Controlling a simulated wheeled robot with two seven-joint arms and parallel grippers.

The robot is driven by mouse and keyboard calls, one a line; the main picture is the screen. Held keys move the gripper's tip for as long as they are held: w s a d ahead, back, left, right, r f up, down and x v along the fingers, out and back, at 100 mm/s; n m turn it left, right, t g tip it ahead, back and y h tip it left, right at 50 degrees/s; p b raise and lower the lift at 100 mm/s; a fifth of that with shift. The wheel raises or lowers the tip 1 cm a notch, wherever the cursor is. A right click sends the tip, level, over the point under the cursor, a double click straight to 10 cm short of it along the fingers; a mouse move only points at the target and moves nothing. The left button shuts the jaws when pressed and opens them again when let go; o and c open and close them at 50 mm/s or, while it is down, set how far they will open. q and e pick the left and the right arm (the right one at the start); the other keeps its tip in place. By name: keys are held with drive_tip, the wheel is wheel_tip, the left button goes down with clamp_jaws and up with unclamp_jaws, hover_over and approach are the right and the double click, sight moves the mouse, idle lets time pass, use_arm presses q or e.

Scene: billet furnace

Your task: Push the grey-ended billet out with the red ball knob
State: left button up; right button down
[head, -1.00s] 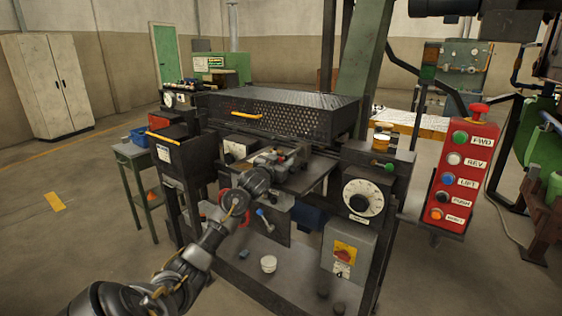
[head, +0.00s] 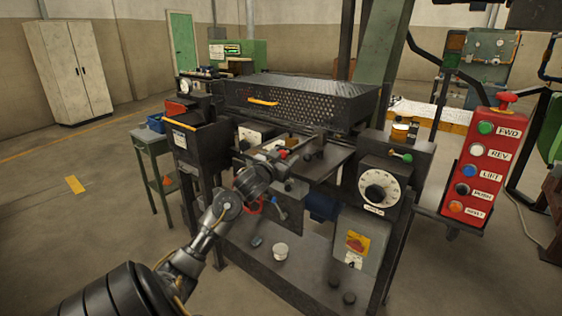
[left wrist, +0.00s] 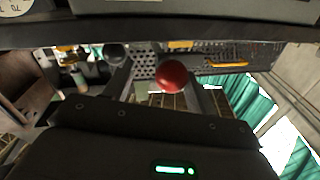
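The red ball knob (head: 283,154) shows as a small red spot at the tip of my left gripper (head: 287,156), at the front of the machine. In the left wrist view the knob (left wrist: 172,77) appears large, between the two grey fingers of my left gripper (left wrist: 162,88). The fingers stand apart; I cannot tell whether they touch the knob. The gripper hides what lies behind it. I cannot make out a grey-ended billet in either view. My right gripper is not in view.
The black perforated furnace cover (head: 300,98) stands behind the gripper. A dial box (head: 380,191) and a red button panel (head: 478,170) are to the right. A green side table (head: 152,146) stands left. The floor at left is clear.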

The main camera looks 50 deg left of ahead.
use_arm(q)
drive_tip(key=shift+v, duration=1.25)
drive_tip(key=shift+d, duration=0.1)
drive_tip(key=shift+s, duration=0.1)
drive_tip(key=shift+s+d+p, duration=0.3)
drive_tip(key=shift+s+p, duration=0.15)
drive_tip(key=shift+s, duration=0.15)
drive_tip(key=p+v, duration=0.5)
drive_tip(key=v, duration=0.6)
drive_tip(key=shift+a, duration=0.1)
